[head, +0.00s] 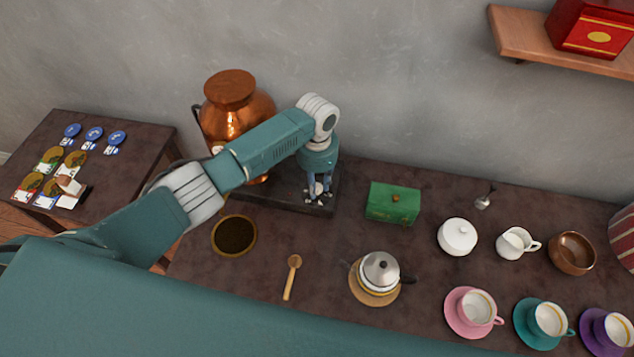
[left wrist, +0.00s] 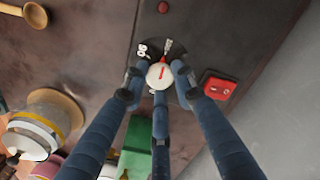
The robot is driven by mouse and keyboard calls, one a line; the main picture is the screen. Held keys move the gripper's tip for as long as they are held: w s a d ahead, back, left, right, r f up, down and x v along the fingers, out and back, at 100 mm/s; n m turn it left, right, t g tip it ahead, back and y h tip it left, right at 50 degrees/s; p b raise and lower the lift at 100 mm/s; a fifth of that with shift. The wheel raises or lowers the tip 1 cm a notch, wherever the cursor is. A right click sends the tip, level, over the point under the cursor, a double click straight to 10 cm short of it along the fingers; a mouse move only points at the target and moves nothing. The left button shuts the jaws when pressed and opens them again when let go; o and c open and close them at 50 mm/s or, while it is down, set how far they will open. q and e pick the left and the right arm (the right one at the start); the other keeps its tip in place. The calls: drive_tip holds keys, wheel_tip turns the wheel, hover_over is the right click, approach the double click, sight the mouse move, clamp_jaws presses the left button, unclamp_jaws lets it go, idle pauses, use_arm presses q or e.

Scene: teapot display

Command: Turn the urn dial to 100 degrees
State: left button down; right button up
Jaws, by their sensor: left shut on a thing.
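The copper urn (head: 228,118) stands at the back left of the counter, partly hidden behind my left arm. Its dial (left wrist: 160,75) is a round white knob with a red mark, on a dark base (head: 270,193). In the left wrist view the mark points up and slightly right, toward a white label (left wrist: 168,46) that I cannot read. Another label (left wrist: 144,51), which seems to read 90, lies left of it. My left gripper (head: 318,194) points down over the base, its fingers (left wrist: 160,88) shut around the dial. My right gripper is not in view.
A red switch (left wrist: 218,85) sits beside the dial on the base. A green box (head: 393,203) stands close to its right. A teapot (head: 379,277), a wooden scoop (head: 291,277) and a bowl of dark grounds (head: 234,236) stand nearer. Cups line the right front.

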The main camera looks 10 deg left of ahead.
sight(317, 187)
use_arm(q)
drive_tip(key=shift+w+r+m, duration=0.1)
drive_tip(key=shift+m, duration=0.4)
drive_tip(key=c, duration=1.4)
unclamp_jaws()
wheel_tip(317, 187, up, 12)
